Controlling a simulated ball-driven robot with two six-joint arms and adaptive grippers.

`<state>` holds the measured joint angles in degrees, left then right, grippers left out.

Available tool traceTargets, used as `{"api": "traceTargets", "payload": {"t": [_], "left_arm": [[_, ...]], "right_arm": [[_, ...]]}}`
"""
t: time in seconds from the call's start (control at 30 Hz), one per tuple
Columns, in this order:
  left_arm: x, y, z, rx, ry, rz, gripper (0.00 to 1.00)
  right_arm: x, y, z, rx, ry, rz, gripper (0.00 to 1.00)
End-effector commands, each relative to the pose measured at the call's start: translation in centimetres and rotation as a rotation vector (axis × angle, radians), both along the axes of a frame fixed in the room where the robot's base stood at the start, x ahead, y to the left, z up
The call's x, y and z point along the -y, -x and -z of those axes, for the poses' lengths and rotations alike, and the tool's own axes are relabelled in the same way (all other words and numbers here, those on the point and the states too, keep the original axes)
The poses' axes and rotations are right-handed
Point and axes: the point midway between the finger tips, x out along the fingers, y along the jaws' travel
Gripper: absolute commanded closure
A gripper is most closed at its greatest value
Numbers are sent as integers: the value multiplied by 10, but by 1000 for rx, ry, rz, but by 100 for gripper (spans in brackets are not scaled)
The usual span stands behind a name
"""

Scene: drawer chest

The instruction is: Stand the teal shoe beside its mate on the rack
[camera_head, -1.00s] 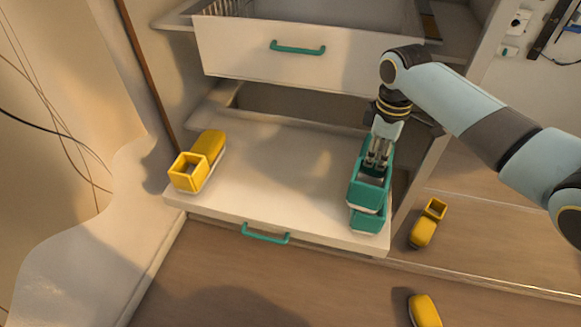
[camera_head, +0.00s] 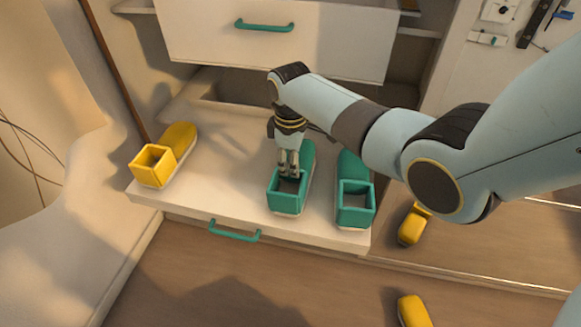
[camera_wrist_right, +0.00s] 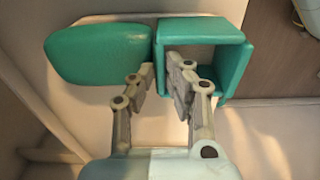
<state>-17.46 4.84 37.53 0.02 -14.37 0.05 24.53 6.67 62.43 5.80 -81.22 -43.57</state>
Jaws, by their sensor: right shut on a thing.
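My right gripper (camera_head: 288,172) reaches down from above and is shut on a teal shoe (camera_head: 289,197). In the right wrist view, its fingers (camera_wrist_right: 162,75) close on the wall between the teal shoe's closed toe and its square opening (camera_wrist_right: 205,30). The shoe is upright, toe toward the chest, over the pulled-out white rack (camera_head: 235,195). I cannot tell whether its sole touches the rack. Its teal mate (camera_head: 355,203) stands upright to the right, with a gap between them. My left gripper is not in view.
A yellow shoe (camera_head: 163,158) stands at the rack's left side. Two more yellow shoes, one (camera_head: 411,227) partly behind my arm and one (camera_head: 413,311) at the bottom edge, lie on the floor. An upper drawer (camera_head: 280,45) juts out above.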

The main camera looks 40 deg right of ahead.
Motion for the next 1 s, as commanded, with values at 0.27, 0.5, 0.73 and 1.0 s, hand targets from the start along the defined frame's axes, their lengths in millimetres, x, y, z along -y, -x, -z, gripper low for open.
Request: {"api": "traceTargets", "payload": {"t": [0.27, 0.5, 0.73, 1.0], "left_arm": [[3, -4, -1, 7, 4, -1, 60], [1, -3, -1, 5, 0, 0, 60], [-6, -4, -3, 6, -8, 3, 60], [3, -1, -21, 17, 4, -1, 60]], "right_arm": [[0, -1, 0, 2, -1, 1, 100], [0, -1, -1, 2, -1, 1, 65], [0, -1, -3, 2, -1, 1, 65], [0, -2, -51, 8, 0, 1, 65]]}}
